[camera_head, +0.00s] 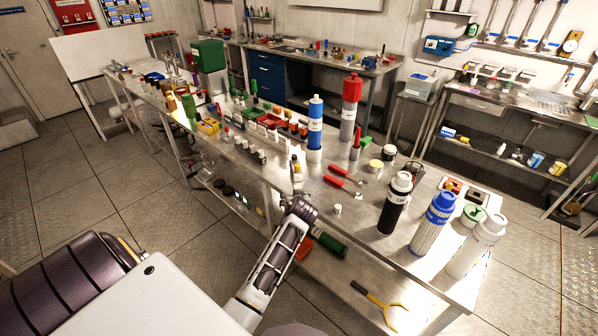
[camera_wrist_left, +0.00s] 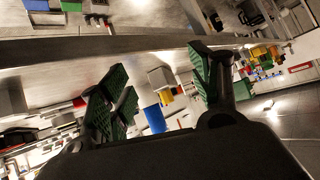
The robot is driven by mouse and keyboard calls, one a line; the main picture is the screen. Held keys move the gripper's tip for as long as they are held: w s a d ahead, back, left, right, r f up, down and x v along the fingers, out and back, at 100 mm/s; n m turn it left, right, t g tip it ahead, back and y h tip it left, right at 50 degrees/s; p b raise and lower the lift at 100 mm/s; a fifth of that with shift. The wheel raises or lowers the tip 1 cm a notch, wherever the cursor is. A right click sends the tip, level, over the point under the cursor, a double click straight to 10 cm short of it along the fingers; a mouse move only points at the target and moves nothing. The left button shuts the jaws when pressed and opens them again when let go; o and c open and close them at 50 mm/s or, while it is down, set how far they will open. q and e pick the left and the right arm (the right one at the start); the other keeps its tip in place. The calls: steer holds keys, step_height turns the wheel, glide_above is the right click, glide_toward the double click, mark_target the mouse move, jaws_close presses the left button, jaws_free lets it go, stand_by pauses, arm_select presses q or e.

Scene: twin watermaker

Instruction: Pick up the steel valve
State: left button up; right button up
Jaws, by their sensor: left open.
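My left arm reaches up from the bottom of the head view to the near edge of the long steel bench (camera_head: 320,240). My left gripper (camera_head: 296,168) is at its end, small and partly hidden by the wrist. In the left wrist view the gripper (camera_wrist_left: 158,80) shows two green-padded fingers spread wide apart, holding nothing. A pale grey block-like thing (camera_wrist_left: 160,77) shows beyond the gap, too unclear to name. I cannot pick out the steel valve with certainty. A small pale cylinder (camera_head: 337,210) stands on the bench just right of my wrist. My right gripper is not in view.
Red-handled tools (camera_head: 340,176) lie right of the gripper. A blue-and-white cartridge (camera_head: 315,128) and a red-topped one (camera_head: 350,108) stand behind. A black bottle (camera_head: 394,203), a blue-capped cartridge (camera_head: 433,224) and a white one (camera_head: 478,245) stand at the right. Small parts crowd the left.

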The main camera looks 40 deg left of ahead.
arm_select(q)
steer(key=w+a+r+n+t+y, duration=0.1)
steer(key=w+a+r+n+y, duration=0.1)
steer(key=w+r, duration=0.3)
steer(key=w+a, duration=0.1)
steer(key=w, duration=0.3)
steer(key=shift+w+t, duration=0.2)
steer(key=shift+t, duration=0.1)
